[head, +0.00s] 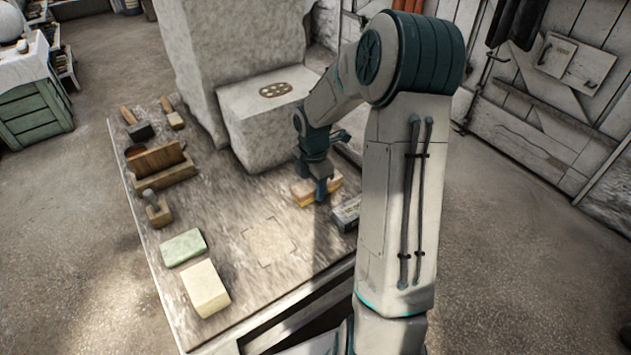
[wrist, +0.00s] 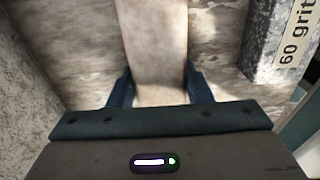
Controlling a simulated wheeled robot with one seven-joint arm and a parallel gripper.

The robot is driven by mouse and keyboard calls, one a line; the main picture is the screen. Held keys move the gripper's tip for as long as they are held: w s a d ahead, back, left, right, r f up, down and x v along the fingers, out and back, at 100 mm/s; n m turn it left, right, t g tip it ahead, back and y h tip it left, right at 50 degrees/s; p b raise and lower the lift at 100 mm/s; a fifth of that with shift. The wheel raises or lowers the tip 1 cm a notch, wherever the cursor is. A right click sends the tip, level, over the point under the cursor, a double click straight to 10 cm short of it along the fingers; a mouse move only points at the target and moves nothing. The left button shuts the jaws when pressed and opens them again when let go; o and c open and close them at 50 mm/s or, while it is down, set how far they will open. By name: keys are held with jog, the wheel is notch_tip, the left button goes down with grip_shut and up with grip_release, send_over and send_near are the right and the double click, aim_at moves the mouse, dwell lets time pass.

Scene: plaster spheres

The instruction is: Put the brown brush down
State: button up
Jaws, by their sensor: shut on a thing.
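The brown brush (head: 302,193) shows as a tan-orange block near the right side of the worktable (head: 225,215). My gripper (head: 321,191) points down and is shut on it. In the wrist view the brush (wrist: 155,45) is a long, pale brown piece between the two dark fingers (wrist: 158,90), running away from the camera. My gripper covers part of the brush in the head view. The brush is low over the tabletop; I cannot tell whether it touches it.
A grey "60 grit" block (head: 346,213) lies close right of the brush. A large plaster block (head: 262,125) stands behind. A corner-marked square (head: 270,241) on the table is empty. Green (head: 183,247) and cream (head: 205,288) blocks and a wooden holder (head: 165,177) stand left.

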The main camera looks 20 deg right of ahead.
jog(key=shift+s+f, duration=0.15)
jog(key=shift+f, duration=0.1)
jog(key=o, duration=1)
jog(key=shift+o, duration=0.2)
jog(key=shift+f+b, duration=0.15)
jog(key=shift+b, duration=0.15)
jog(key=shift+f+b, duration=0.2)
jog(key=shift+b, duration=0.15)
notch_tip(320, 180, up, 14)
jog(key=p, duration=0.5)
jog(key=s+a+r+m, duration=0.2)
jog(key=s+a+m, duration=0.2)
jog(key=s+m, duration=0.6)
jog(key=s+a+r+m+t, duration=0.1)
jog(key=s+a+r+m, duration=0.2)
jog(key=s+m, duration=0.7)
jog(key=shift+s+a+r+t, duration=0.25)
jog(key=shift+s+a, duration=0.3)
jog(key=shift+a, duration=0.55)
